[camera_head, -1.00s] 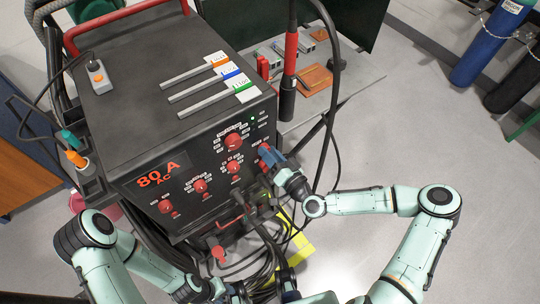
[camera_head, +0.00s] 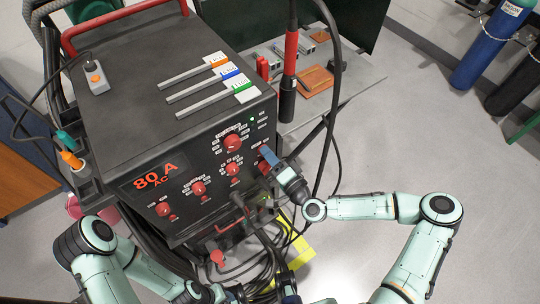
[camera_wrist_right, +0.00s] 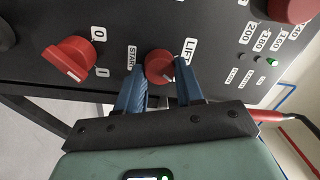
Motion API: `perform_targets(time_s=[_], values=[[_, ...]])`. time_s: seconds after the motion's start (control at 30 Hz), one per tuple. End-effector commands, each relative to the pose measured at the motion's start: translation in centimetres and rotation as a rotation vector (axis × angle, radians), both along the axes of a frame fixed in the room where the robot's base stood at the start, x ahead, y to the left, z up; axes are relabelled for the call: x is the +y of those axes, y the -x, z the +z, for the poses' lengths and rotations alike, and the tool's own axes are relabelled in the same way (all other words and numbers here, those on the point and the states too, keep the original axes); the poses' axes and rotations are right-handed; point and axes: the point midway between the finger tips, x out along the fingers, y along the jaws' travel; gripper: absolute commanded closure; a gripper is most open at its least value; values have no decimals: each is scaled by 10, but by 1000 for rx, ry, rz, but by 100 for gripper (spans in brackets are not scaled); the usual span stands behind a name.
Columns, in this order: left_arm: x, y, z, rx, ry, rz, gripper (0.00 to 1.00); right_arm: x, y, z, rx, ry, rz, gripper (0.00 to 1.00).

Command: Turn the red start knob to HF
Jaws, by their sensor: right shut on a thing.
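The red start knob (camera_wrist_right: 160,66) is on the dark front panel, between the START and LIFT labels in the right wrist view. A pale pointer mark on it faces down and slightly right there. My right gripper (camera_wrist_right: 159,80) is shut on this knob, one blue finger on each side. I cannot read an HF label. In the head view the right gripper (camera_head: 268,157) is at the panel's right edge, covering part of the knob. My left gripper (camera_head: 287,284) is low at the bottom edge, and its fingers are not clear.
A red 0/1 switch (camera_wrist_right: 70,60) is beside the knob, and a larger red knob (camera_wrist_right: 292,8) is at the upper right. More red knobs sit on the panel of the welding machine (camera_head: 150,115). Cables (camera_head: 260,260) hang and lie below its front.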

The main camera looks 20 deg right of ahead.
Motion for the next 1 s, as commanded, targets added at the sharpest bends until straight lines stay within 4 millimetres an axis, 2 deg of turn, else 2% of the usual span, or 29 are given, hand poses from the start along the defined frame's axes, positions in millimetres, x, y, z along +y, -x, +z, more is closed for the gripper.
perform_targets(time_s=[0.27, 0.3, 0.37, 0.4, 0.77, 0.87, 1.0], values=[[0, 0, 0, 0, 0, 0, 57, 1, 0, 0, 2, -4, 2, 94], [0, 0, 0, 0, 0, 0, 57, 1, 0, 0, 3, -4, 2, 60], [0, 0, 0, 0, 0, 0, 57, 1, 0, 0, 2, -3, 2, 41], [0, 0, 0, 0, 0, 0, 57, 1, 0, 0, 3, -3, 2, 38], [0, 0, -1, 0, 0, 0, 57, -2, 5, -1, 2, -1, 1, 38], [0, 1, -2, 1, 0, 0, 57, -7, 17, -2, 4, -1, 0, 38], [0, 1, -4, 1, -1, 0, 57, -19, 45, -4, 5, 0, -3, 38]])
